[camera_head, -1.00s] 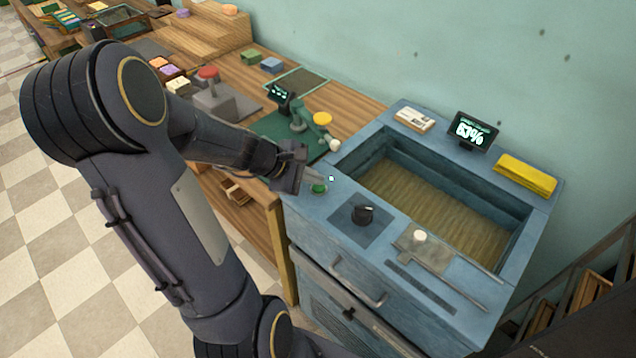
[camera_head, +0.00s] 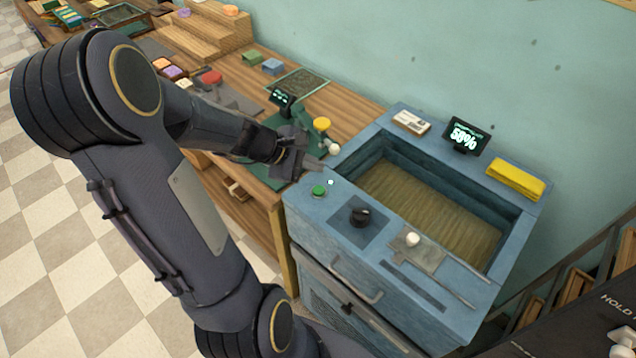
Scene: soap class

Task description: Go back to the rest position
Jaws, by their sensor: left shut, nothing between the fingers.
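My left gripper (camera_head: 312,165) is shut and empty. It hangs just above the left edge of the blue basin unit (camera_head: 296,215), by the wooden bench. A green button (camera_head: 319,191) sits on the unit's rim just below the fingertips, apart from them. A black knob (camera_head: 360,216) stands to its right. A small display (camera_head: 466,135) behind the basin reads about 58%. My right gripper is not in view.
The wooden bench (camera_head: 354,108) on the left holds a green mat with a device, a red-topped press (camera_head: 211,78) and several soap blocks. A dark railing stands at right.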

